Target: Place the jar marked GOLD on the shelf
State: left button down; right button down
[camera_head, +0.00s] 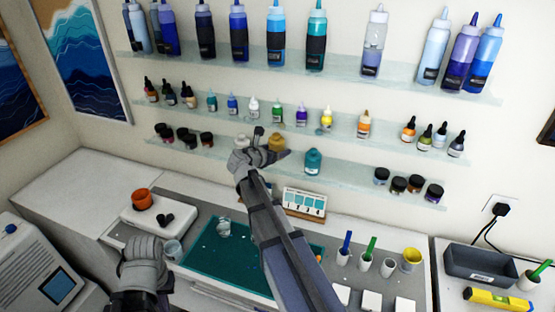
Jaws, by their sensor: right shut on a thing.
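A gold-coloured jar (277,143) is at the lowest wall shelf (345,184), right beside my right gripper (262,152). My right gripper is shut on it, with the arm reaching up from the bottom over the worktable. The jar's label cannot be read, and part of the jar is hidden by the gripper. I cannot tell whether its base touches the shelf.
A teal bottle (313,162) stands just right of the gold jar. Dark small jars (184,137) stand left, and several jars (399,185) right, on that shelf. Upper shelves hold bottles. A teal mat (205,262), a colour card (304,202) and cups lie below.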

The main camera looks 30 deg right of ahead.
notch_tip(320, 180, down, 3)
jog(key=shift+r+b, duration=0.1)
jog(key=shift+b, duration=0.95)
jog(key=shift+w+d+f, duration=0.15)
jog(key=shift+f, duration=0.15)
jog(key=shift+r, duration=0.15)
jog(key=shift+f+b, duration=0.25)
jog(key=shift+b, duration=0.1)
grip_release()
jog(key=shift+r, duration=0.1)
jog(key=shift+r, duration=0.1)
